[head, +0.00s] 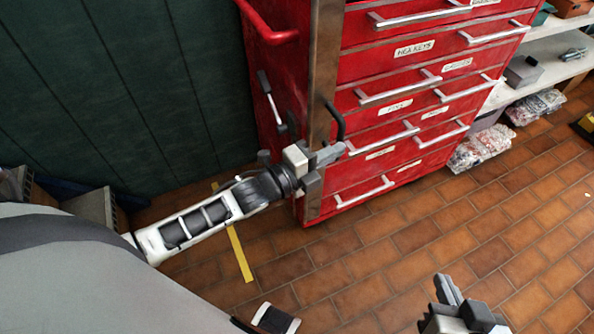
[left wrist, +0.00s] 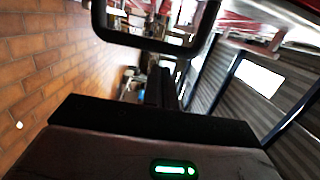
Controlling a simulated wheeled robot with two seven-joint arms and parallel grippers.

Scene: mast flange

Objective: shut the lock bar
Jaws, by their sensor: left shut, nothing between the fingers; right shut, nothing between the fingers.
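The lock bar (head: 322,85) appears to be the worn metal upright at the left front edge of the red tool cabinet (head: 362,25). A black handle (head: 337,118) sticks out from it. My left gripper (head: 338,152) is shut and empty, just below this handle; I cannot tell whether they touch. In the left wrist view, a black loop handle (left wrist: 150,45) crosses beyond the shut fingers (left wrist: 160,88). My right gripper (head: 447,289) is shut and empty, low over the floor at the bottom right, away from the cabinet.
The cabinet's labelled drawers with silver handles (head: 400,98) look closed. A red side rail (head: 268,25) juts from its left side. Shelves with bagged parts (head: 480,147) stand to the right. The tiled floor (head: 385,255) in front is mostly clear.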

